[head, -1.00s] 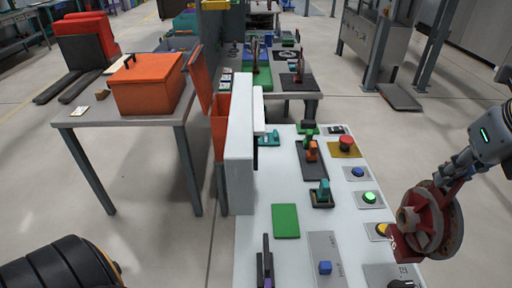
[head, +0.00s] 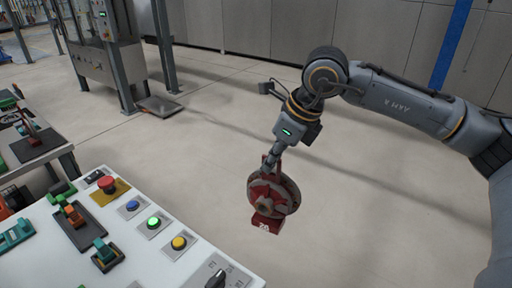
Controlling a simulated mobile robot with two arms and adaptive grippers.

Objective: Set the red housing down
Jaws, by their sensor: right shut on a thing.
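The red housing (head: 277,194) is a round flanged part with a grey-brown rim and a red block marked with a number at its bottom. It hangs in the air in the head view, to the right of the white table's edge, over the floor. My right gripper (head: 269,166) is shut on the top of the red housing and holds it from above. My left gripper is outside the view.
The white table (head: 130,212) at lower left carries a red mushroom button (head: 108,185), blue (head: 133,206), green (head: 154,222) and yellow (head: 179,243) buttons, and a black rotary switch (head: 216,279). Teal and orange fixtures stand at its left. The floor (head: 370,230) to the right is clear.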

